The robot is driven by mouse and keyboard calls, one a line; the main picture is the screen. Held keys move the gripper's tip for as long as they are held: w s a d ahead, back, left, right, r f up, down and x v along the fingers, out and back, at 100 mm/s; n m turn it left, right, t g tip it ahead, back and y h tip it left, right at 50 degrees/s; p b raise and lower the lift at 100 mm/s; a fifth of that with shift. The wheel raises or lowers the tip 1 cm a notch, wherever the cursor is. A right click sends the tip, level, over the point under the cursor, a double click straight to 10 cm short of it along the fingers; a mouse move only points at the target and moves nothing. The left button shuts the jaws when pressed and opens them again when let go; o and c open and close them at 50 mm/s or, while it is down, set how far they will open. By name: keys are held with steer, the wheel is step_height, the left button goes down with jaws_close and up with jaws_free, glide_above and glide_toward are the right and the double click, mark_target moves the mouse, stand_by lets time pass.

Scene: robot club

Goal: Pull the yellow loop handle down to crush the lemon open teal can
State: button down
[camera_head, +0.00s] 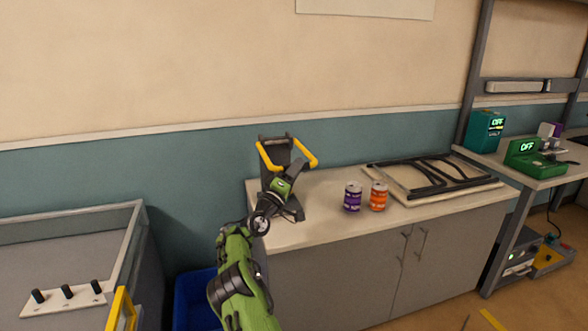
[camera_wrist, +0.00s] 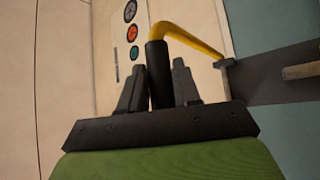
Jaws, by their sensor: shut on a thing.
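The can crusher (camera_head: 275,150) stands at the left end of the counter against the wall. Its yellow loop handle (camera_head: 308,152) is raised and also shows in the wrist view (camera_wrist: 190,40). My gripper (camera_head: 296,164) is in front of the crusher. In the wrist view my gripper (camera_wrist: 158,72) has its fingers on either side of the handle's black grip and is shut on it. My arm covers the lower crusher, and I cannot see a teal can in either view.
A purple can (camera_head: 352,197) and an orange can (camera_head: 378,196) stand upright on the counter (camera_head: 330,222), right of the crusher. A black folded frame (camera_head: 430,174) lies farther right. A blue bin (camera_head: 193,298) is on the floor at left.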

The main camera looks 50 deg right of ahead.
steer(key=shift+w+f, duration=0.2)
steer(key=shift+f, duration=0.1)
steer(key=c, duration=1.1)
jaws_free()
steer(key=shift+c, duration=0.2)
steer(key=shift+o, duration=1.2)
steer(key=shift+w+d+f, duration=0.15)
steer(key=shift+w+d, duration=0.05)
steer(key=p+v, duration=0.1)
steer(key=v, duration=1.4)
steer(key=shift+s+a+p, duration=0.25)
steer(key=shift+a+p, duration=0.1)
steer(key=shift+a, duration=0.05)
